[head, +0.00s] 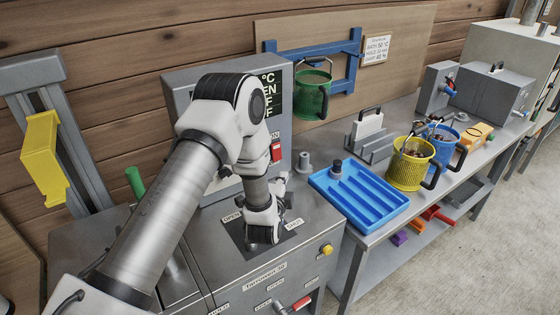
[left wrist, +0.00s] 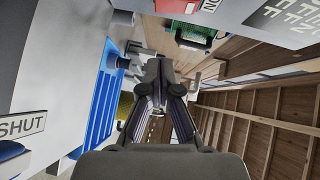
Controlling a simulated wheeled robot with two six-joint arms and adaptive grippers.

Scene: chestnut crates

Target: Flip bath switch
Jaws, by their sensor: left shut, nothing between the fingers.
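The bath switch (head: 277,152) is a red switch under an "ON" label, on the front of the grey control box at the back of the machine. It shows as a red patch (left wrist: 174,6) at the top edge of the left wrist view, partly cut off. My left gripper (head: 284,180) is shut and empty, just below the switch in the head view and partly hidden by my own wrist. Its closed fingertips (left wrist: 158,70) show in the left wrist view, apart from the switch. I cannot tell which way the switch is set. My right gripper is not in view.
A blue divided tray (head: 358,195) stands right of the machine, with a yellow bucket (head: 408,168) beyond it. A green bucket (head: 312,95) hangs on a blue rack (head: 350,60). A grey cylinder (head: 304,162) stands close right of the gripper. A green handle (head: 135,183) rises at left.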

